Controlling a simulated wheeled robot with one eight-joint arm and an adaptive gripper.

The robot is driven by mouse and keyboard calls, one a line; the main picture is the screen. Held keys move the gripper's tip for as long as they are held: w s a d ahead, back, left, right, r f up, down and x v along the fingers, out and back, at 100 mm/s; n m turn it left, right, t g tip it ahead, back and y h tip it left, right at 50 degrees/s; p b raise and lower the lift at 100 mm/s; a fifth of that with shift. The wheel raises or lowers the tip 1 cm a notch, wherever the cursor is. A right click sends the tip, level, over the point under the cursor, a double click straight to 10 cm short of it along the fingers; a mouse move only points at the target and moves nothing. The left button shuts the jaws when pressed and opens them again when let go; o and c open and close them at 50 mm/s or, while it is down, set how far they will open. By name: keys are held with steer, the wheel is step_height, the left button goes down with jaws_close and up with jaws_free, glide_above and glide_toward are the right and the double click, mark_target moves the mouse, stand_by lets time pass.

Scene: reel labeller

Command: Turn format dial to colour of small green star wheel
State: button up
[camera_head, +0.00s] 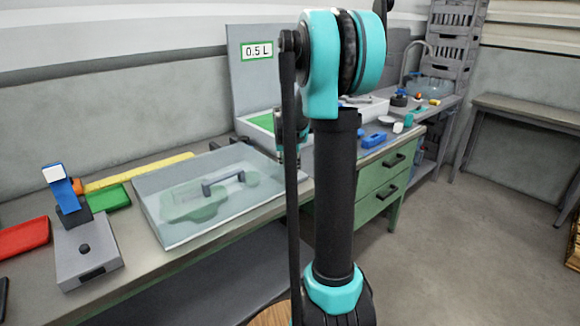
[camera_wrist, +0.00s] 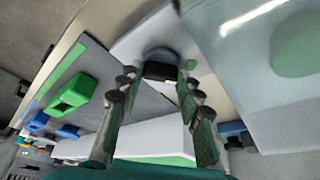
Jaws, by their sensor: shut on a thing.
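In the wrist view, the two fingers of my gripper (camera_wrist: 159,73) are closed around a dark knob with a grey rounded top (camera_wrist: 162,53), which looks like the format dial. It sits on a pale grey panel. A small green mark (camera_wrist: 190,65) shows beside it; the dial's pointer cannot be made out. In the head view, a clear cover with a dark handle (camera_head: 222,183) lies over green shapes: a larger one (camera_head: 190,207) and a small round one (camera_head: 251,179), perhaps the star wheels. The clear cover also shows in the wrist view (camera_wrist: 240,70). My arm hides the dial in the head view.
A grey panel with a "0.5 L" sign (camera_head: 257,50) stands behind my arm. A grey device with a blue lever (camera_head: 65,190), a red tray (camera_head: 22,239) and a green tray (camera_head: 108,198) are at left. A blue block (camera_head: 374,139) lies on the right bench.

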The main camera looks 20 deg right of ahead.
steer(key=shift+n, duration=0.6)
steer(key=o, duration=1.2)
steer(key=shift+c, duration=0.2)
steer(key=shift+r, duration=0.1)
steer(key=v, duration=1.1)
steer(key=shift+s+r, duration=0.3)
steer(key=shift+r, duration=0.05)
steer(key=shift+d, duration=0.15)
